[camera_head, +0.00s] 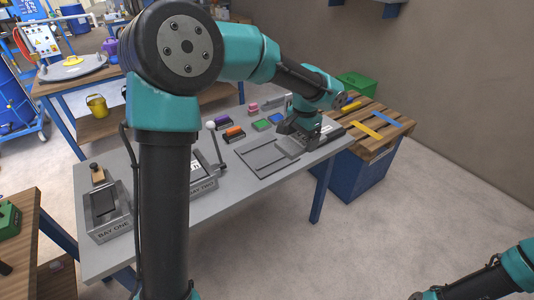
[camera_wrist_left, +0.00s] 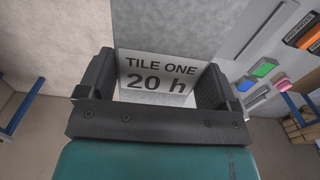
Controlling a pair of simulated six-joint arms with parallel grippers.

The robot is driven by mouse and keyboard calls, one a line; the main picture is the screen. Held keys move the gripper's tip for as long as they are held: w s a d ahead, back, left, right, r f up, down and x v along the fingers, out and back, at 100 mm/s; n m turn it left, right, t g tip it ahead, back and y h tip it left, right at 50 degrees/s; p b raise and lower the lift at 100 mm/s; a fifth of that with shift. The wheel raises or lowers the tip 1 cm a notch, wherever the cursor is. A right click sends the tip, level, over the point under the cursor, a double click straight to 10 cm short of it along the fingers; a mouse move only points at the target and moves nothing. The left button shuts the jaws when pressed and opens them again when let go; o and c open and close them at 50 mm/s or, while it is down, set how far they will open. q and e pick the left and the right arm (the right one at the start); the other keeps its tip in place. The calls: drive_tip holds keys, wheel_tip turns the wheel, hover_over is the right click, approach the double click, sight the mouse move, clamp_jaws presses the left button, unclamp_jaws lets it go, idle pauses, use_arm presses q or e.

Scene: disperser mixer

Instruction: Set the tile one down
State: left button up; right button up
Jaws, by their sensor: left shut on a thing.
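Tile one (camera_wrist_left: 160,75) is a light plate with dark print, "TILE ONE 20 h". It stands between the two fingers of my left gripper (camera_wrist_left: 158,82) in the left wrist view, and the gripper is shut on it. In the head view my left gripper (camera_head: 293,133) is over the right part of the grey table, and a grey plate, seemingly the tile (camera_head: 288,146), shows just below it. The plate is by the right side of a flat grey frame (camera_head: 250,160); contact with the frame or table cannot be told. My right gripper is out of view.
The bay one box (camera_head: 108,212) and another labelled fixture with an upright lever (camera_head: 215,150) stand left on the table. Coloured blocks, such as the orange one (camera_head: 234,133), lie behind the frame. A wooden pallet top (camera_head: 378,125) is at the right.

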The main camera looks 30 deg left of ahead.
use_arm(q)
drive_tip(key=a+f+m, duration=0.5)
drive_tip(key=f+m, duration=0.3)
drive_tip(key=m, duration=0.1)
drive_tip(key=a+f+m, duration=0.6)
drive_tip(key=f+m, duration=0.3)
drive_tip(key=shift+s+a+m, duration=0.2)
drive_tip(key=shift+a+m, duration=0.05)
drive_tip(key=shift+m, duration=0.05)
drive_tip(key=w+a, duration=0.2)
drive_tip(key=w, duration=0.2)
drive_tip(key=w+a+f, duration=0.1)
drive_tip(key=w+a, duration=0.2)
drive_tip(key=w, duration=0.1)
drive_tip(key=w+a, duration=0.3)
drive_tip(key=w, duration=0.2)
drive_tip(key=shift+f, duration=0.2)
drive_tip(key=shift+w, duration=0.15)
drive_tip(key=shift+w+a+f, duration=0.2)
drive_tip(key=shift+f, duration=1.6)
